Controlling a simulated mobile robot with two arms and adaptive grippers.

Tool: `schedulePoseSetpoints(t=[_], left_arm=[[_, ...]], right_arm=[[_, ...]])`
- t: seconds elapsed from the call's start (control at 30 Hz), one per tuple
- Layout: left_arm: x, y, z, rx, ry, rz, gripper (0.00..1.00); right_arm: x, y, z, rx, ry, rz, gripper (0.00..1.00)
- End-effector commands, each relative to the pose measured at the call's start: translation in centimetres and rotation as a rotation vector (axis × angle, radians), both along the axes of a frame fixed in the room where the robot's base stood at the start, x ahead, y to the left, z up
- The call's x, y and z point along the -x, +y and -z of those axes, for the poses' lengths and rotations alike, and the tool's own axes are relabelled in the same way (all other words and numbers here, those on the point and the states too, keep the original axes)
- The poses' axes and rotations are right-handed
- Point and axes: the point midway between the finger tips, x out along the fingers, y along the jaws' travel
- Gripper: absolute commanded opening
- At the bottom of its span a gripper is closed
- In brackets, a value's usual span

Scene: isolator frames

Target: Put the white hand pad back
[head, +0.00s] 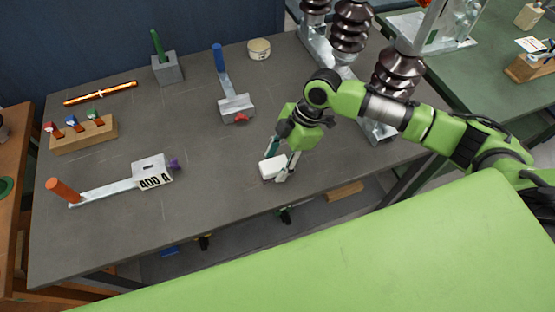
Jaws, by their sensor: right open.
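The white hand pad (270,168) is a small white block lying on the grey table (215,210) near its front edge. My right gripper (281,165) reaches down over the pad from the right, with its fingers open. One finger is behind the pad and the other is at its right side. I cannot tell whether the fingers touch it. My left gripper is not in the picture.
A metal bar with an orange handle and a "400 A" block (154,180) lies to the left. A blue-handled lever (236,103) stands behind the pad. Ribbed brown insulators (351,28) rise at the back right. The table between them is clear.

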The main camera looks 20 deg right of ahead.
Motion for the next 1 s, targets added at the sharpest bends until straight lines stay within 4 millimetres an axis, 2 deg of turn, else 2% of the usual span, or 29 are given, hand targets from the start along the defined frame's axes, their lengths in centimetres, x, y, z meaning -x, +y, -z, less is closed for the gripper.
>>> schedulePoseSetpoints(t=[0.17, 0.27, 0.5, 0.7, 0.83, 1.0], left_arm=[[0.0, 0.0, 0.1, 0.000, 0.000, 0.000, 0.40], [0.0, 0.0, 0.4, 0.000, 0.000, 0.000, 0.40], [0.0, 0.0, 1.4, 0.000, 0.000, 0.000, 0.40], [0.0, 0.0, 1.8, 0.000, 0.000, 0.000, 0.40], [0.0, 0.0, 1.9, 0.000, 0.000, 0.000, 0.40], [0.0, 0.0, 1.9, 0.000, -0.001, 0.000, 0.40]], right_arm=[[-0.1, -0.2, -0.6, 0.000, -0.002, 0.001, 0.48], [-0.2, -0.8, -1.9, 0.001, -0.004, 0.001, 0.48], [-0.2, -2.8, -6.7, 0.001, -0.006, 0.001, 0.48], [-0.2, -4.1, -9.8, 0.001, -0.002, 0.001, 0.48], [-0.1, -4.5, -11.0, 0.000, -0.002, 0.000, 0.48], [-0.1, -4.6, -11.3, 0.000, 0.001, 0.000, 0.48]])
